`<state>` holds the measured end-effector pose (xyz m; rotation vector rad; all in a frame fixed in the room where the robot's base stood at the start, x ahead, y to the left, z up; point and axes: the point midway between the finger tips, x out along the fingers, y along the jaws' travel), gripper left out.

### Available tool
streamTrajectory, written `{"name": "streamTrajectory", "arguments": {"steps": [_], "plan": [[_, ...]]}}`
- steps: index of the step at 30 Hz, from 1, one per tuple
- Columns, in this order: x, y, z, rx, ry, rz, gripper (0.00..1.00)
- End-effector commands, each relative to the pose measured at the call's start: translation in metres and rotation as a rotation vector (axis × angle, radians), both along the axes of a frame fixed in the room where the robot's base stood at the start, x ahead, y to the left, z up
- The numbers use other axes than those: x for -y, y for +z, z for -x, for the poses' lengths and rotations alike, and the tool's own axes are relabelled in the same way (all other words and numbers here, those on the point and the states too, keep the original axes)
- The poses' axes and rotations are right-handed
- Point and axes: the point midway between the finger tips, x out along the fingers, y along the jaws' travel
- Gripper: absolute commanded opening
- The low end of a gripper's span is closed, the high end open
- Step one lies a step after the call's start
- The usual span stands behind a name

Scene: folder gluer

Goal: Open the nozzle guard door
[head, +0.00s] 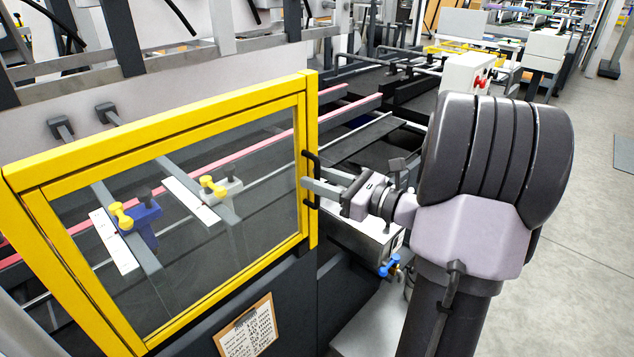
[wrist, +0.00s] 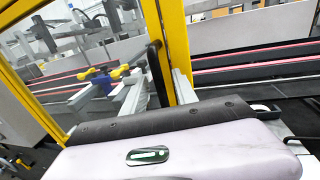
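The nozzle guard door (head: 309,130) is a yellow frame around a clear pane, standing upright along the machine's front. It looks closed. Its yellow edge also shows in the wrist view (wrist: 176,45). A black bar handle (head: 313,160) is on the door's right edge; in the wrist view the handle (wrist: 154,65) rises between my fingers. My gripper (head: 312,187) is at the handle, one finger on each side (wrist: 160,92). The fingers are apart, and a narrow gap shows beside the handle, so I see no firm grip. The handle's lower part is hidden by my gripper.
Behind the pane are a blue nozzle block (head: 141,222) and a grey one (head: 222,190), both with yellow knobs. A clipboard (head: 248,330) hangs below the door. A metal box (head: 365,235) with a blue valve stands right of the door. Open floor (head: 590,240) lies at the right.

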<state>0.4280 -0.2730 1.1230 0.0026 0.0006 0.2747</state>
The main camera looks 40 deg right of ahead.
Motion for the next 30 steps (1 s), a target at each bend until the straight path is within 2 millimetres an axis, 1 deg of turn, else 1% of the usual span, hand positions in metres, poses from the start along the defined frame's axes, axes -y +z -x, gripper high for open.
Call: {"name": "streamTrajectory", "arguments": {"steps": [3, 10, 11, 15, 16, 30], "plan": [[-0.0014, 0.0003, -0.0050, 0.001, 0.000, 0.001, 0.34], [-0.0015, 0.0006, -0.0055, 0.000, -0.001, 0.001, 0.34], [-0.0015, 0.0006, -0.0055, 0.000, -0.001, 0.001, 0.30], [-0.0016, 0.0005, -0.0054, 0.000, 0.000, 0.000, 0.03], [-0.0016, 0.0005, -0.0054, 0.000, 0.000, 0.001, 0.00], [-0.0017, 0.0002, -0.0052, 0.000, 0.000, 0.000, 0.00]]}}
